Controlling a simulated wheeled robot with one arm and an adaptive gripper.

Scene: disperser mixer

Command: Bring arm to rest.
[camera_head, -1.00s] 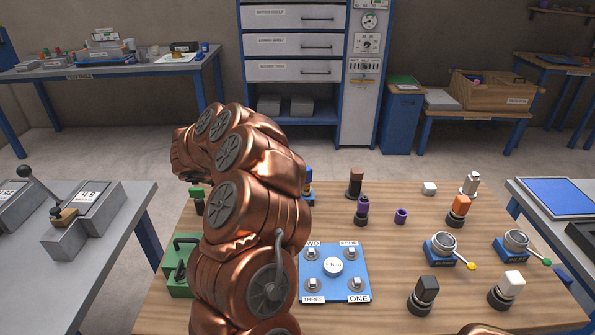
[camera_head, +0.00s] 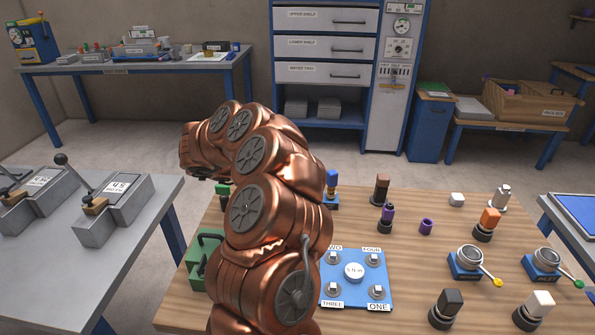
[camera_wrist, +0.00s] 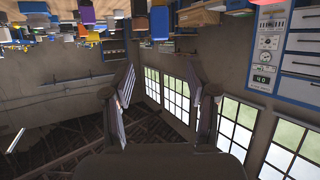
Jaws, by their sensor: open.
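My copper-coloured arm stands folded in the middle of the head view, over the left part of the wooden table (camera_head: 415,215). Its far end points left and hides the gripper from that view. In the wrist view my gripper (camera_wrist: 162,85) shows two dark fingers spread well apart, with nothing between them. The wrist picture is upside down, with windows and roof beams filling the space beyond the fingers. The gripper is clear of the table objects.
A blue plate (camera_head: 345,290) with numbered switches lies beside my arm, and a green block (camera_head: 203,255) stands left of it. Several coloured pieces and cups with handles (camera_head: 470,262) occupy the right side. A grey side table (camera_head: 105,215) with lever devices is at left.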

